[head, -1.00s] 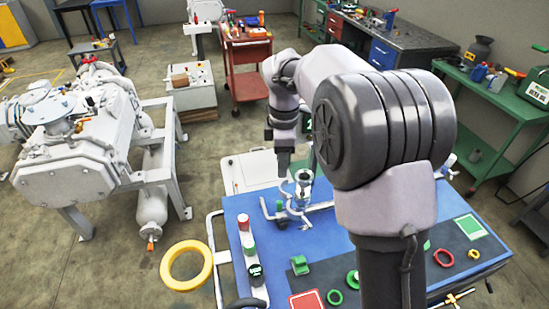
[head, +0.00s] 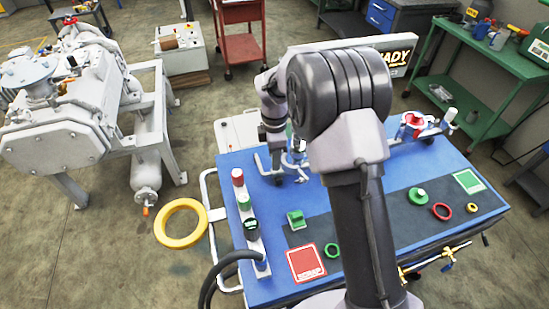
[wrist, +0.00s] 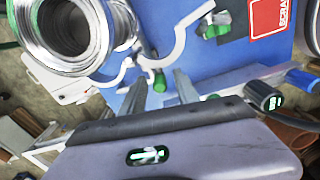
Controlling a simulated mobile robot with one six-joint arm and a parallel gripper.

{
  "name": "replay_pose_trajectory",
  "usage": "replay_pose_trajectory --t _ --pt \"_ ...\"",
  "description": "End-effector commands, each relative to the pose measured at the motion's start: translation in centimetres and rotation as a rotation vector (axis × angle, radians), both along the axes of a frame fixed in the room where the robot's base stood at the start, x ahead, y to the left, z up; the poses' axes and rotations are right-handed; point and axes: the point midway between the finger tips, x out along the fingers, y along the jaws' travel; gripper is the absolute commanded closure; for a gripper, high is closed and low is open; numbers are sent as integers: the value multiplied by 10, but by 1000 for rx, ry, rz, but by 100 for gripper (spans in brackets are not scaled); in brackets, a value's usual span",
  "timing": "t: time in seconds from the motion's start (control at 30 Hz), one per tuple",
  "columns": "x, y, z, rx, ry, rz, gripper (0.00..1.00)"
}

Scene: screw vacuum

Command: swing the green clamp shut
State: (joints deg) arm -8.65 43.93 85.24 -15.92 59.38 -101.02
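The clamp is a silver, curved two-armed piece (wrist: 165,45) beside a shiny ribbed metal pipe flange (wrist: 70,28) in the wrist view. A green tip (wrist: 159,81) shows at the clamp's lower end. The curved arms look spread apart, not closed round the flange. In the head view the clamp (head: 300,174) is partly hidden by my arm. My gripper (wrist: 160,97) is open, its two grey fingers apart with the green tip between or just beyond them. I cannot tell whether they touch it.
A red-topped fitting (head: 413,122) stands at the right. A yellow ring (head: 181,224) lies on the floor.

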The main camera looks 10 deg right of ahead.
Motion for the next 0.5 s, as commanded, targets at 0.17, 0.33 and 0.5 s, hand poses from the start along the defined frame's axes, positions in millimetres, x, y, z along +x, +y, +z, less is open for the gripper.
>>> replay_pose_trajectory --t 0.17,0.33,0.5 --pt "0 0 1 0 0 0 62" --pt "0 0 1 0 0 0 96" --pt "0 0 1 0 1 -1 100"
